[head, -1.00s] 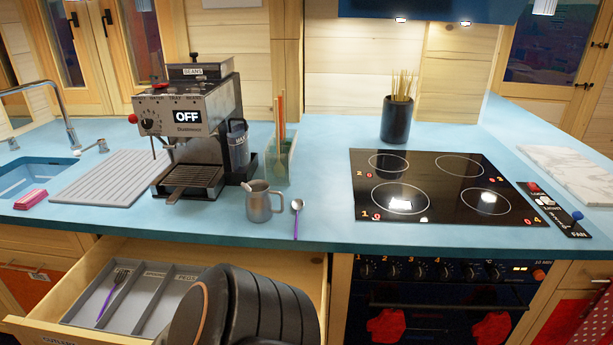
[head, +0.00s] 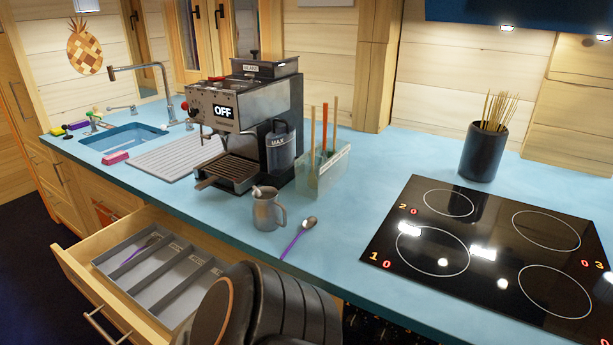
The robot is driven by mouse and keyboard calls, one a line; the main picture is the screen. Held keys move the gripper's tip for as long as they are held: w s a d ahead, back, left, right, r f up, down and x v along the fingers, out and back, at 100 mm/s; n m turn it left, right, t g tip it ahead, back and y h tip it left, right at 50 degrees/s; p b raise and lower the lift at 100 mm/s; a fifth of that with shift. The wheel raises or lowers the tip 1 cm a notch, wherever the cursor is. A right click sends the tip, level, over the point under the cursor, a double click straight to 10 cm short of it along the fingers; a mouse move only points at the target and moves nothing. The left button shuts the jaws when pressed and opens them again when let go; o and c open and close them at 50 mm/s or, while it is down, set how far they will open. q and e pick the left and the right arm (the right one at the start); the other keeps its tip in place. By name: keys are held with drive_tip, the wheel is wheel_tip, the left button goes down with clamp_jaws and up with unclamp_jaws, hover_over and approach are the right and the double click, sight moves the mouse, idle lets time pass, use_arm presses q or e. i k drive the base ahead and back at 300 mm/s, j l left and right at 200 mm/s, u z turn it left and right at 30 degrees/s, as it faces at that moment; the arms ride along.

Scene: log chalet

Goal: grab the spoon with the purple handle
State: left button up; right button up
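The spoon with the purple handle (head: 294,243) lies on the blue counter near its front edge. Its metal bowl points away from me and its handle points toward the edge. It lies just right of a small metal jug (head: 267,212), apart from it. Neither of my grippers shows in the head view. A dark rounded part, seemingly of my own arm, fills the bottom middle and hides part of the open drawer and the counter front.
The open drawer (head: 72,272) juts out below the counter, with a purple-handled utensil (head: 143,247) in its grey divider. A coffee machine (head: 238,150) stands behind the jug, an upright holder (head: 322,170) beside it. The black hob (head: 480,250) is at right. Counter between spoon and hob is clear.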

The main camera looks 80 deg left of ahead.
sight(309, 222)
drive_tip(key=i+u, duration=0.15)
drive_tip(key=u, duration=0.25)
drive_tip(key=i+u, duration=0.15)
drive_tip(key=u, duration=0.3)
drive_tip(key=i+l+u, duration=0.15)
drive_tip(key=u, duration=1.75)
